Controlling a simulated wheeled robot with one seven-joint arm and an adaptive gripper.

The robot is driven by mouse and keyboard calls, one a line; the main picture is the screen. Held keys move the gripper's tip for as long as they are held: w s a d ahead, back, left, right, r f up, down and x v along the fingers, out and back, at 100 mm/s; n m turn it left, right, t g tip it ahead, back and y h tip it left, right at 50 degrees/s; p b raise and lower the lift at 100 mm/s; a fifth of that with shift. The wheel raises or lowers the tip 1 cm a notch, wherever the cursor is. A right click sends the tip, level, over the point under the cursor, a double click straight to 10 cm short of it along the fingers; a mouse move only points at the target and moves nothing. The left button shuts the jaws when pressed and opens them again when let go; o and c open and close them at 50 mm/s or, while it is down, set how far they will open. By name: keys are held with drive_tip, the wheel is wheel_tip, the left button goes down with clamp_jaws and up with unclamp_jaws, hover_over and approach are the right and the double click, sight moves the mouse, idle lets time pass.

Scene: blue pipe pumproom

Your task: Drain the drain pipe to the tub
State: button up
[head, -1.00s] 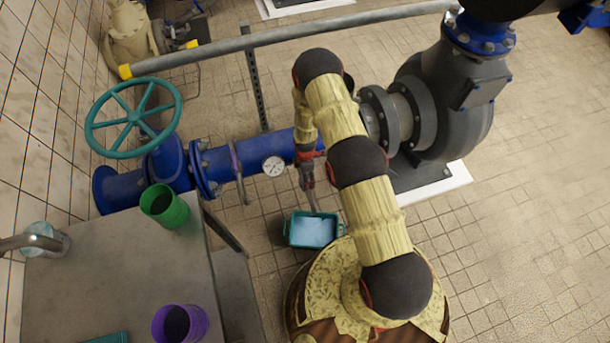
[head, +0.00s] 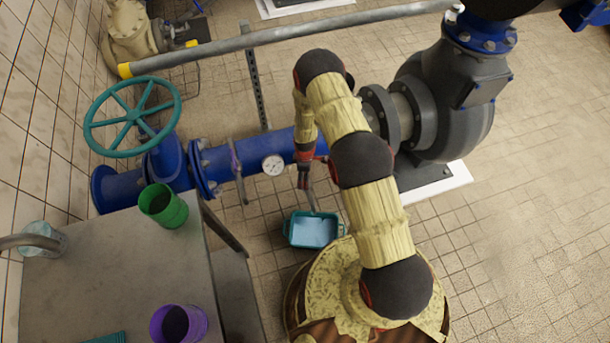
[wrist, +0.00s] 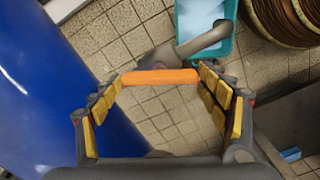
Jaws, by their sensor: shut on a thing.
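The drain pipe (wrist: 190,47) is a grey spout below the blue pipe (head: 232,163), with an orange handle (wrist: 160,77). In the wrist view the spout's bent end reaches over the rim of the teal tub (wrist: 179,36). The tub also shows on the floor in the head view (head: 289,231). Its inside is pale blue; I cannot tell whether that is liquid. My gripper (wrist: 161,80) has its yellow-padded fingers on the two ends of the orange handle. In the head view my gripper (head: 304,178) is beside the blue pipe, and the handle is hidden.
A metal table (head: 95,270) at left holds a green cup (head: 165,208) and a purple cup (head: 180,325). A teal handwheel (head: 133,117), a gauge (head: 273,165) and a grey pump (head: 455,90) sit along the pipe. The tiled floor at right is clear.

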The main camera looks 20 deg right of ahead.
drive_tip(key=m, duration=0.6)
drive_tip(key=shift+m+b, duration=0.3)
drive_tip(key=shift+b, duration=0.05)
drive_tip(key=m, duration=0.6)
drive_tip(key=shift+m+b, duration=0.3)
drive_tip(key=shift+m, duration=0.1)
drive_tip(key=o, duration=1.2)
drive_tip(key=shift+c, duration=0.2)
wheel_tip(320, 180, up, 12)
